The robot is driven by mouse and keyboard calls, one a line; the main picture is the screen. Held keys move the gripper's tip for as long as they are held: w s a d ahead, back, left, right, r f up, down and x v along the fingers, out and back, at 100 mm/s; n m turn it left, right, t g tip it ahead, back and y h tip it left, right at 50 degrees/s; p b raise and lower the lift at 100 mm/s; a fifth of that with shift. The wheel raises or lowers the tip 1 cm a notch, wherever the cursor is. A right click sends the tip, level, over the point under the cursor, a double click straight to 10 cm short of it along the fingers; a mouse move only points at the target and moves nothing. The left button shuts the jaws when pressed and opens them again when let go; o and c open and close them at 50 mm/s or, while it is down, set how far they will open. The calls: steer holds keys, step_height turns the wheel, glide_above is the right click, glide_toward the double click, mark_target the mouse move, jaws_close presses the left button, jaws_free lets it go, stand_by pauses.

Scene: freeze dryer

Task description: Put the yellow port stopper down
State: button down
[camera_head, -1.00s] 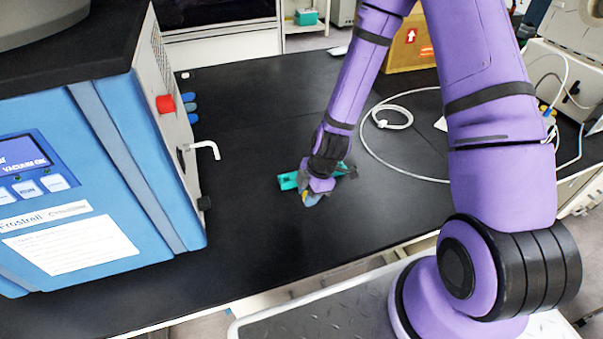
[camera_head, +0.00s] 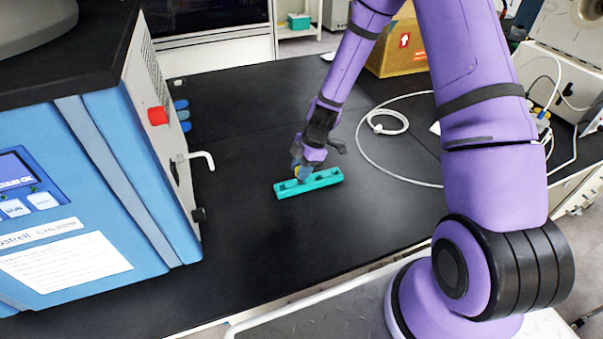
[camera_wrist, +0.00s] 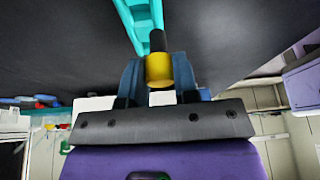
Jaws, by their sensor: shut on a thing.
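The yellow port stopper (camera_wrist: 159,70) has a yellow body and a dark end. My gripper (camera_wrist: 160,85) is shut on its yellow part in the wrist view, with the dark end pointing away from the fingers. In the head view my gripper (camera_head: 300,172) is over the left half of a teal rack (camera_head: 325,180) with dark recesses, which lies on the black bench. The rack also shows beyond the stopper in the wrist view (camera_wrist: 140,22). I cannot tell whether the stopper touches the rack.
The blue freeze dryer (camera_head: 110,170) stands at the left, with a red knob (camera_head: 157,116) and a white bent spout (camera_head: 203,158) on its side. A white coiled tube (camera_head: 388,122) lies right of the rack. A cardboard box (camera_head: 397,50) is behind. The bench front is clear.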

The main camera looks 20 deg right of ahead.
mark_target(297, 184)
steer(key=shift+w+d, duration=0.2)
steer(key=shift+w, duration=0.35)
steer(key=shift+w+d+f, duration=0.1)
steer(key=shift+f, duration=0.8)
steer(key=shift+w+d+f, duration=0.1)
steer(key=shift+f, duration=0.8)
steer(key=c, duration=0.9)
jaws_free()
steer(key=shift+a+f, duration=0.1)
steer(key=shift+o, duration=0.2)
